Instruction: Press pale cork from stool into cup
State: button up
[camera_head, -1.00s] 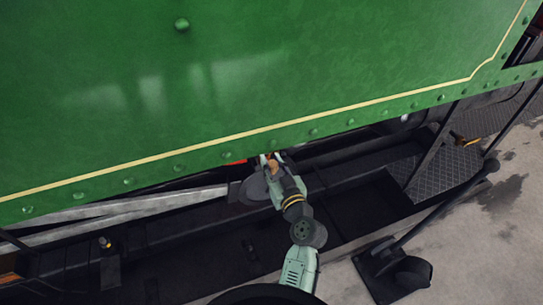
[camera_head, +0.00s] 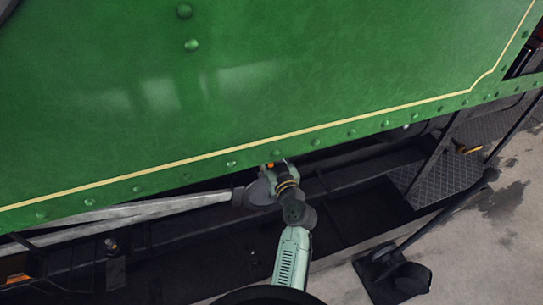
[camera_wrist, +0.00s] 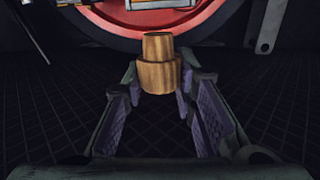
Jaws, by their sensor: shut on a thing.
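The pale cork (camera_wrist: 158,66) is in the wrist view, a light wooden-coloured plug with a narrower far end and a wider near part. My gripper (camera_wrist: 158,84) is shut on its wider part, with a finger on each side. The narrow end points away from me, toward a red round part. In the head view my wrist is at the lower edge of the green panel, which hides the fingertips and the cork. I cannot make out the cup or the stool in either view.
The green riveted panel (camera_head: 250,90) overhangs my arm closely. A red round part (camera_wrist: 205,22) lies beyond the cork, with a grey link (camera_wrist: 268,25) at right. A pale rod (camera_head: 130,210) runs left below the panel. A chequered step (camera_head: 440,180) is at right.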

jog(key=shift+p+x, duration=0.55)
jog(key=shift+x, duration=1.2)
jog(key=shift+w+f+b, duration=0.15)
jog(key=shift+f+b, duration=0.05)
jog(key=shift+b, duration=0.15)
jog(key=shift+f+b, duration=0.3)
jog(key=shift+b, duration=0.2)
jog(key=shift+r+b, duration=0.1)
jog(key=shift+b, duration=0.5)
jog(key=shift+a+f+b, duration=0.1)
jog(key=shift+f+b, duration=0.9)
jog(key=shift+b, duration=0.5)
dwell(0.5)
jog(key=o, duration=0.8)
jog(key=shift+o, duration=0.2)
jog(key=v, duration=1.2)
